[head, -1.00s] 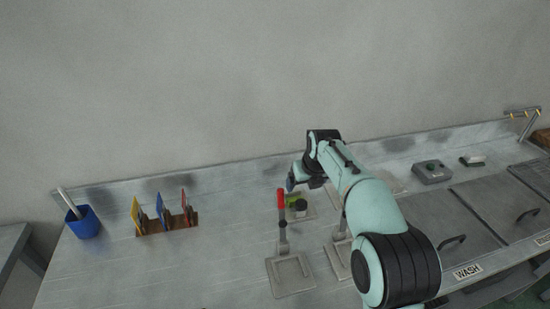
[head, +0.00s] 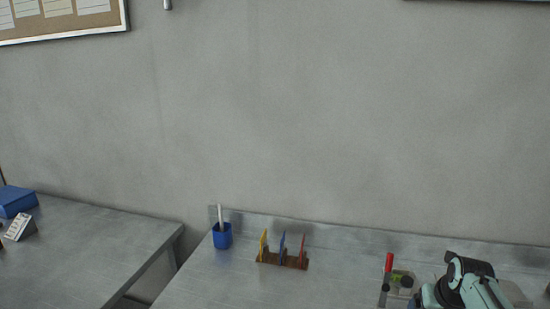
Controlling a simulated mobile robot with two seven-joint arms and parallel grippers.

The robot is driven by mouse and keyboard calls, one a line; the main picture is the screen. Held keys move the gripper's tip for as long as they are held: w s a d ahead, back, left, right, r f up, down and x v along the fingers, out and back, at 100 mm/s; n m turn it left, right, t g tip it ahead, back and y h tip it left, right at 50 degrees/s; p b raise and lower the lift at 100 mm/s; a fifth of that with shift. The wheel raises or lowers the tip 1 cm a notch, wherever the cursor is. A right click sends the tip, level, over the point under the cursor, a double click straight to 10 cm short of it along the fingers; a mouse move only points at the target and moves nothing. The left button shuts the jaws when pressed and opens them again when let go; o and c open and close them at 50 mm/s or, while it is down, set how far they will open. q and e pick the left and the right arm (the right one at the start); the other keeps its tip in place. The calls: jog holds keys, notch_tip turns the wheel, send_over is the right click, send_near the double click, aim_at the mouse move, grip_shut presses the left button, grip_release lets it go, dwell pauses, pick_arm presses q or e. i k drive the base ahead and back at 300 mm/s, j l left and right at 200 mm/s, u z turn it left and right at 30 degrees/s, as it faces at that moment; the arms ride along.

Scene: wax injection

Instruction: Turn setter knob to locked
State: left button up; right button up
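A small green block with a dark round knob (head: 406,282) sits on a pale plate at the lower right of the head view. It appears to be the setter, but its knob position is too small to read. A red-handled upright lever (head: 388,266) stands just left of it. My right arm comes in at the lower right corner, just right of the knob. Its gripper end is not clearly visible, and I cannot tell whether it touches anything. My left gripper is out of view.
A wooden rack (head: 270,261) with yellow, blue and red cards stands left of the lever. A blue cup (head: 222,238) with a white stick is near the bench's left end. A gap separates this bench from another table (head: 80,250) at left. Bench between rack and lever is clear.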

aim_at(407, 283)
jog(key=k+j, duration=0.2)
jog(key=k, duration=0.2)
jog(key=k+j, duration=0.2)
jog(key=k, duration=0.25)
